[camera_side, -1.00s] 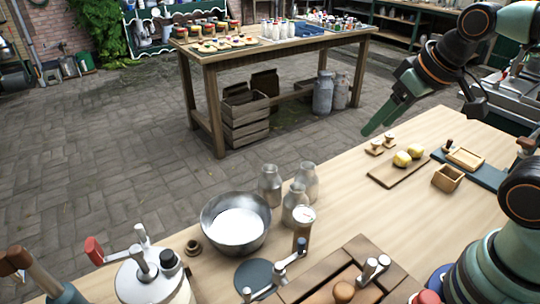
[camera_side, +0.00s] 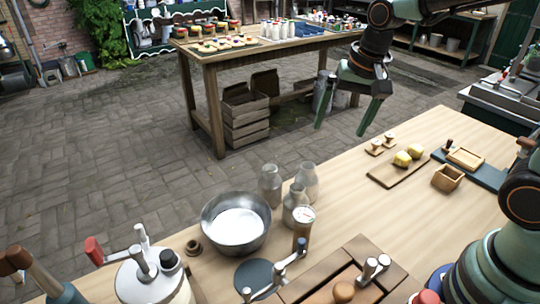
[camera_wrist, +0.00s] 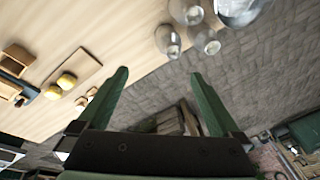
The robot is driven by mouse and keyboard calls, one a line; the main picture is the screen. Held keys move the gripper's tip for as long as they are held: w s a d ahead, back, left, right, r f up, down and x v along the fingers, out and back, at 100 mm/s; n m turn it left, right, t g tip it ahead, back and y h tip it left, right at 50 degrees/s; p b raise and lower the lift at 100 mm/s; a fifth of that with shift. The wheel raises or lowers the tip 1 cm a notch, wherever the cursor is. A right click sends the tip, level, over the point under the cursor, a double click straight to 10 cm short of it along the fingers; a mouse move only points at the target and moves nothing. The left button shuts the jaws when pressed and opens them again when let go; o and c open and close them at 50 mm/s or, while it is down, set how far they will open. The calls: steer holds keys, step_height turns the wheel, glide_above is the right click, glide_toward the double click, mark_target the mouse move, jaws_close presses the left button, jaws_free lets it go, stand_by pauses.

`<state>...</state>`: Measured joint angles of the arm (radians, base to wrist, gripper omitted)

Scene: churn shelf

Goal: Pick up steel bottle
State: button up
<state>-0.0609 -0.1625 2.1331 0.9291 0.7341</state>
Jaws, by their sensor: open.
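Three greyish bottles stand close together on the wooden table: a left one (camera_side: 270,186), a rear right one (camera_side: 307,180) and a front one (camera_side: 294,207). I cannot tell for sure which is the steel bottle. My gripper (camera_side: 340,130) is open and empty, high above and beyond the bottles, with its green fingers pointing down. In the wrist view the bottles show at the top, with one (camera_wrist: 167,41) nearest the space ahead of my open fingers (camera_wrist: 160,73). Nothing is between the fingers.
A metal bowl (camera_side: 236,222) with white contents stands left of the bottles. A board (camera_side: 385,176) with yellow lumps lies to the right. The table between the bottles and this board is clear.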

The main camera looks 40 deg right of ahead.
mark_target(306, 172)
steer(key=w+a+f+m+g, duration=0.1)
steer(key=w+f+m, duration=0.1)
steer(key=f, duration=0.3)
steer(key=w+a+f+m+g, duration=0.1)
steer(key=w+f+m, duration=0.1)
steer(key=f, duration=0.3)
steer(key=w+f+m, duration=0.2)
steer(key=f+m, duration=0.1)
steer(key=f, duration=0.3)
steer(key=shift+a+f+g, duration=0.1)
steer(key=shift+a+g, duration=0.3)
steer(key=shift+d+f, duration=0.15)
steer(key=shift+f, duration=1.25)
steer(key=shift+d+f, duration=0.15)
steer(key=shift+f, duration=1.2)
jaws_close()
steer(key=shift+r, duration=0.1)
